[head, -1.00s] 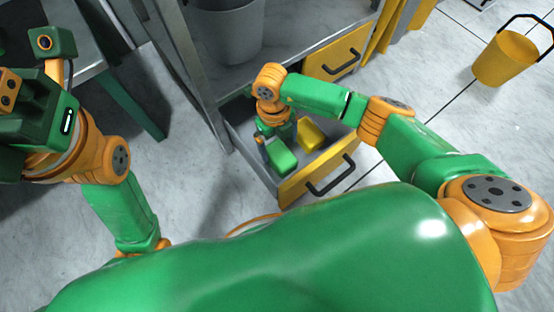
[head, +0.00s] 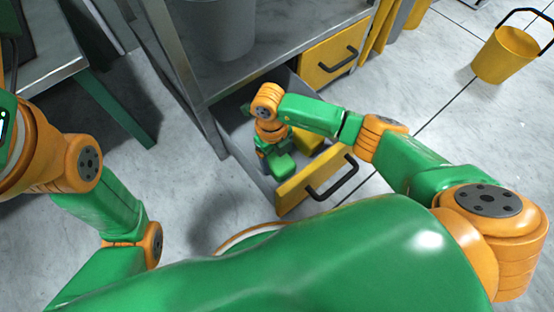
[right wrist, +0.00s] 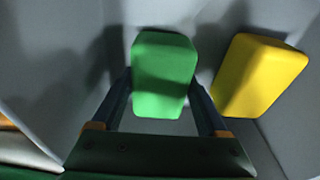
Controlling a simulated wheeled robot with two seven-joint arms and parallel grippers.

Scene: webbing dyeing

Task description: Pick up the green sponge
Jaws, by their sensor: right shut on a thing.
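The green sponge (head: 284,166) is in the open lower drawer (head: 298,193). In the right wrist view the sponge (right wrist: 164,75) lies between the two dark fingers of my right gripper (right wrist: 161,82). The gripper is shut on it, one finger along each side. In the head view my right gripper (head: 275,152) reaches down into the drawer, its fingers mostly hidden. I cannot tell whether the sponge is clear of the drawer floor. My left arm is at the left edge and its fingers are out of view.
A yellow sponge (right wrist: 262,74) lies just right of the green one, close to my right finger. The drawer walls surround the gripper. A shut yellow drawer (head: 322,62), a grey bucket (head: 215,30) and a shelf are above. A yellow bucket (head: 503,55) stands far right.

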